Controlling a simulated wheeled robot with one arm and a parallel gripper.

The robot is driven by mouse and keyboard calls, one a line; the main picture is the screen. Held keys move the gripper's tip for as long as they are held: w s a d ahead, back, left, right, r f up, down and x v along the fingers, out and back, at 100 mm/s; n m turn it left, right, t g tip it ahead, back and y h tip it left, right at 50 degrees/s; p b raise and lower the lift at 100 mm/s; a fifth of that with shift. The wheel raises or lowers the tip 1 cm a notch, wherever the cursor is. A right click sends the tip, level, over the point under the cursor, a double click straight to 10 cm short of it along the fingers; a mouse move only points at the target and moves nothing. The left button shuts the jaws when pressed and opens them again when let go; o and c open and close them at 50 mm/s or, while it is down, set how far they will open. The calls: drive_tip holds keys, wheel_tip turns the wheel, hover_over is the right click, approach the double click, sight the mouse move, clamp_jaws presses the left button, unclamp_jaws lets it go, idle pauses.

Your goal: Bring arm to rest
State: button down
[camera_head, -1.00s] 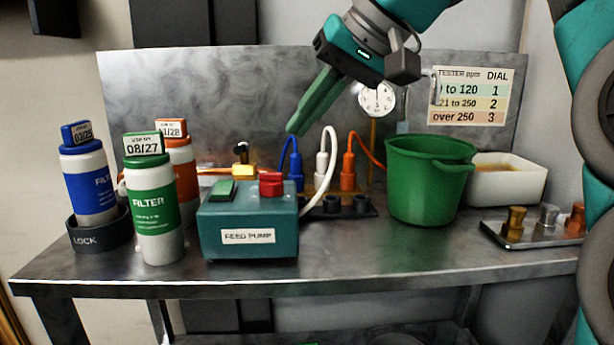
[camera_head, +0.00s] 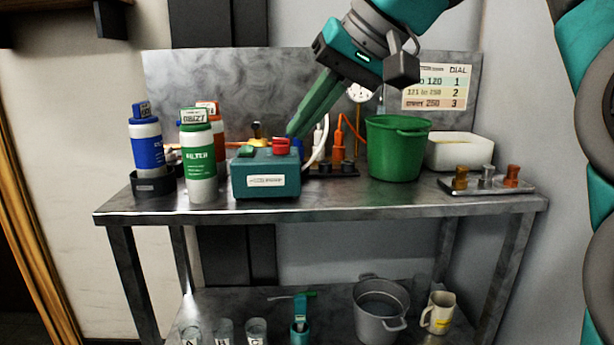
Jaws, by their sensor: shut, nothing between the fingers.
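My gripper (camera_head: 291,134) hangs from the top of the picture, its green fingers together and pointing down and left. Nothing shows between them. The fingertips appear just above and behind the red switch (camera_head: 281,146) of the teal feed pump box (camera_head: 266,180); whether they touch anything cannot be told. My arm comes in from the top right, and the gripper covers part of the steel back panel (camera_head: 220,90) and the hoses.
On the steel table (camera_head: 330,203) stand a blue filter (camera_head: 147,150), a green filter (camera_head: 198,160), an orange filter (camera_head: 216,125), a green bucket (camera_head: 397,150), a white tub (camera_head: 459,152) and a tray of knobs (camera_head: 487,185). The lower shelf holds a grey pot (camera_head: 381,310) and a mug (camera_head: 438,313).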

drive_tip(key=s+d+f+m+g+h, duration=0.1)
drive_tip(key=s+d+f+h, duration=0.15)
drive_tip(key=f, duration=0.75)
drive_tip(key=s+d+f+g+h, duration=0.1)
drive_tip(key=s+d+f, duration=0.15)
drive_tip(key=f, duration=0.75)
drive_tip(key=s+d+f+g+h, duration=0.1)
drive_tip(key=s+d+f+g, duration=0.1)
drive_tip(key=s+d+f, duration=0.3)
drive_tip(key=s+d+f+m+g+h, duration=0.1)
drive_tip(key=s+d+f, duration=0.4)
drive_tip(key=s+f, duration=0.8)
wheel_tip(320, 180, down, 5)
drive_tip(key=shift+m+g+h, duration=0.3)
drive_tip(key=shift+g+h, duration=0.2)
drive_tip(key=shift+h, duration=0.05)
